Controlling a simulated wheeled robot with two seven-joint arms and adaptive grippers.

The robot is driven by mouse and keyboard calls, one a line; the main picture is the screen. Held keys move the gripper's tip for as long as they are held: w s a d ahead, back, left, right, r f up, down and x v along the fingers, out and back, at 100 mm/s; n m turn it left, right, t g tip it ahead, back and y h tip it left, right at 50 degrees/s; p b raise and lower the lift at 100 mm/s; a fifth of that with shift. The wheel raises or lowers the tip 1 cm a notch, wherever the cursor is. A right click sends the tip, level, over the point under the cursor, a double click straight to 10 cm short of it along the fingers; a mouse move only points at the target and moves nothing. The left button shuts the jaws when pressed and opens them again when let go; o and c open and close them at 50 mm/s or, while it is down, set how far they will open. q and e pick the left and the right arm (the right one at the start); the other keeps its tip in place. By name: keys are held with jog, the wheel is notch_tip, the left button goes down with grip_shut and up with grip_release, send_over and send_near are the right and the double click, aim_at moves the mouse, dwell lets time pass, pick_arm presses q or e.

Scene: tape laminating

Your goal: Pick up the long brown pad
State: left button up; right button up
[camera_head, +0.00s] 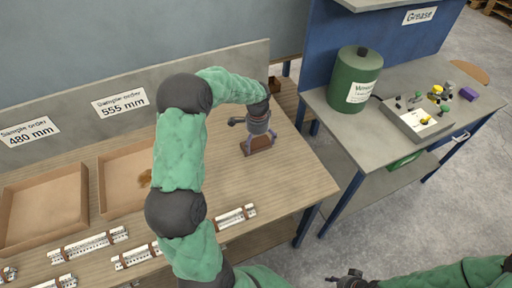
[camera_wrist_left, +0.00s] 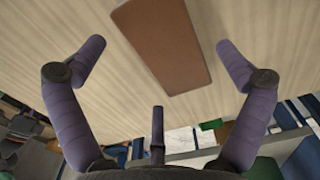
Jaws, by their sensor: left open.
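The long brown pad (camera_head: 259,145) lies flat on the wooden table near its right side. In the left wrist view the pad (camera_wrist_left: 163,48) is a brown rectangle with rounded corners, its top end cut off by the frame edge. My left gripper (camera_head: 256,131) is above the pad, pointing down. In the left wrist view its purple fingers (camera_wrist_left: 160,46) are spread wide on both sides of the pad, with clear space between them and it. Nothing is held. My right gripper (camera_head: 350,279) shows only partly at the bottom edge, too small to read.
Two cardboard trays (camera_head: 46,246) and (camera_head: 104,186) stand on the table's left. Several white strips with brown bands, one of them a strip (camera_head: 236,216), lie along the front. A grey board (camera_head: 190,84) edges the back. A second table (camera_head: 352,139) holds a green canister (camera_head: 352,72).

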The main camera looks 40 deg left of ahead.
aim_at(256, 145)
pick_arm(q)
notch_tip(256, 145, down, 3)
jog(key=shift+r+b, duration=0.1)
jog(key=shift+b, duration=0.25)
jog(key=c, duration=1)
jog(key=shift+c, duration=0.2)
jog(key=shift+r, duration=0.1)
